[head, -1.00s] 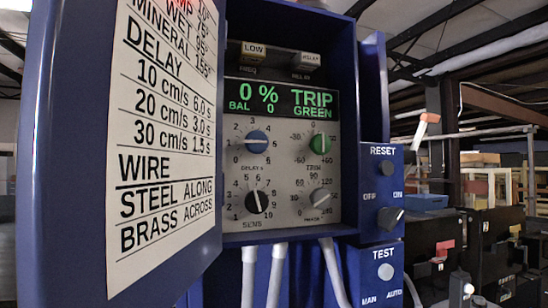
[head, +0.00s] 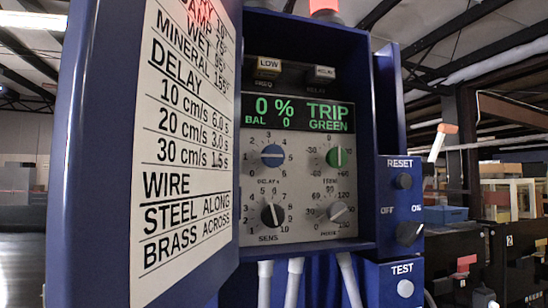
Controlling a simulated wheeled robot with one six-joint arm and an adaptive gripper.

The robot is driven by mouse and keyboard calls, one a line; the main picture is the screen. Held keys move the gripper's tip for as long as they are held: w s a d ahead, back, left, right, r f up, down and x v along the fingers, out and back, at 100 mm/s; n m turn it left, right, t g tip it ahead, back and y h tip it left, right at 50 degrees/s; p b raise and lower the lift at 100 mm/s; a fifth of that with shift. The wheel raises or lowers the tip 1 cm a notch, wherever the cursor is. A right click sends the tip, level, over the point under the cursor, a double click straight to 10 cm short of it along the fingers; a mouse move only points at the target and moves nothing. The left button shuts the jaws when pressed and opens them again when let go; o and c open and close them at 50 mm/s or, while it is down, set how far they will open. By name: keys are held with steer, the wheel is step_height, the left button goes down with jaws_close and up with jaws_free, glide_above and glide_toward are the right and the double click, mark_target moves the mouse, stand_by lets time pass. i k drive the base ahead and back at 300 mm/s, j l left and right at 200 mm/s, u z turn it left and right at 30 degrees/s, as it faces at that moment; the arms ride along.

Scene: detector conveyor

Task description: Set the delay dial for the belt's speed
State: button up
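The blue delay dial (head: 272,156) is at the upper left of the control panel (head: 300,190), inside an open blue cabinet. Its white pointer line lies about level; I cannot tell exactly which number it marks. The display (head: 298,112) above reads 0 %, BAL 0 and TRIP GREEN. A chart (head: 187,140) on the open door lists delay as 10 cm/s 6.0 s, 20 cm/s 3.0 s and 30 cm/s 1.5 s. My gripper is not in view.
The open door (head: 88,150) stands at the left of the panel. A side box (head: 402,225) with RESET and OFF/ON controls is at the right.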

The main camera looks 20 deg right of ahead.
mark_target(272, 156)
steer(key=k+l+u, duration=0.1)
steer(key=l+u, duration=0.15)
steer(key=l, duration=0.2)
steer(key=k+l+u, duration=0.25)
steer(key=l, duration=0.2)
steer(key=k+l+u, duration=0.1)
steer(key=l+u, duration=0.15)
steer(key=l, duration=0.15)
steer(key=k+l+u, duration=0.25)
steer(key=i+l, duration=0.05)
steer(key=l, duration=0.1)
